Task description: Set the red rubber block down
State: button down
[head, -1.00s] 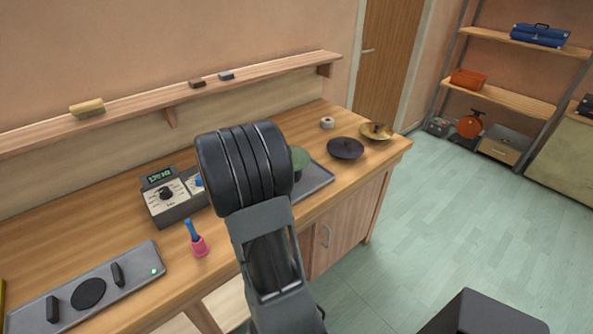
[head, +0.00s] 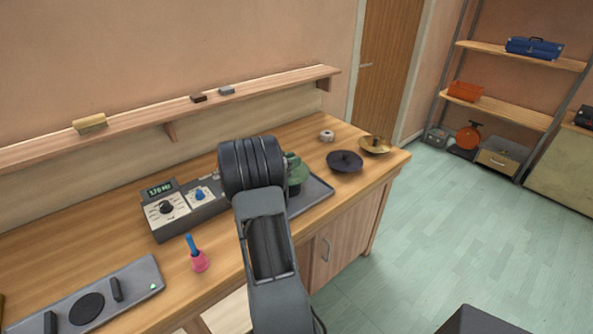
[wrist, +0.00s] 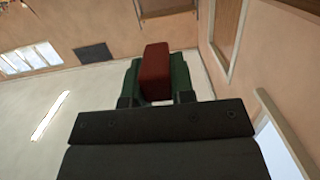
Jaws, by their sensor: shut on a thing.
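The red rubber block (wrist: 155,66) shows in the wrist view, standing out between the two fingers of my gripper (wrist: 156,88). The gripper is shut on it, with green parts on both sides of the block. In the head view my own thick dark wrist hides the gripper and the block. What lies directly under the block is hidden in both views.
A green rounded thing (head: 297,172) shows beside my wrist, at a grey tray (head: 317,191) on the wooden bench (head: 225,240). A dial box (head: 168,210), pink-and-blue tool (head: 198,260), dark disc (head: 345,161) and brass dish (head: 375,145) stand nearby.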

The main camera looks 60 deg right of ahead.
send_over(297, 177)
jog(key=f, duration=0.4)
jog(key=shift+a+f+p, duration=0.3)
jog(key=shift+a+f, duration=0.05)
jog(key=shift+a, duration=0.05)
jog(key=shift+d+f+p, duration=0.2)
jog(key=shift+f+p, duration=0.05)
jog(key=shift+f, duration=0.25)
jog(key=shift+d+f+p, duration=0.15)
jog(key=shift+f+p, duration=0.05)
jog(key=shift+f, duration=0.3)
jog(key=shift+f+p, duration=0.35)
jog(key=shift+f, duration=0.35)
jog(key=shift+a, duration=0.1)
jog(key=shift+f+b, duration=0.3)
jog(key=shift+b, duration=0.1)
jog(key=c, duration=1)
grip_release()
jog(key=shift+r, duration=0.1)
jog(key=shift+r+p, duration=0.1)
jog(key=shift+p, duration=0.2)
